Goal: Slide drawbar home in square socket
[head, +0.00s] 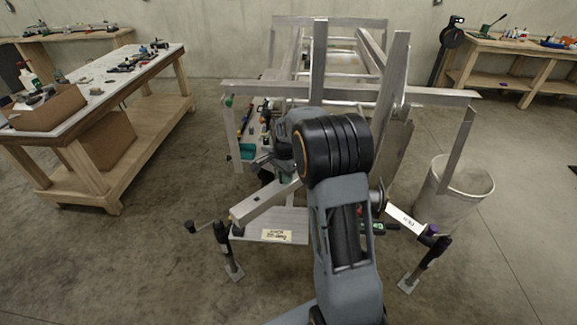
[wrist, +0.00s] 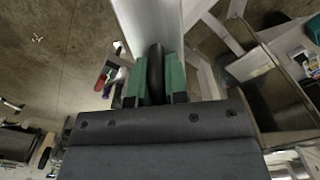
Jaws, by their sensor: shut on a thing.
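My gripper (wrist: 155,78) has two green fingers, closed in the wrist view around a dark upright piece. A pale metal bar (wrist: 147,22), which I take for the drawbar, runs from the fingers to the top edge of that view. In the head view a silver bar (head: 262,204) slopes from lower left up towards my wrist; the wrist and arm hide its upper end. I cannot tell how far the drawbar sits in a socket. The square socket is not clearly visible; my arm covers the middle of the trailer (head: 240,90) front.
Jack legs (head: 228,255) and (head: 427,262) stand left and right. A tagged plate (head: 275,237) lies low in front. A white bin (head: 455,190) stands right. Workbenches (head: 150,125) and (head: 525,50) flank the trailer. The floor at front left is clear.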

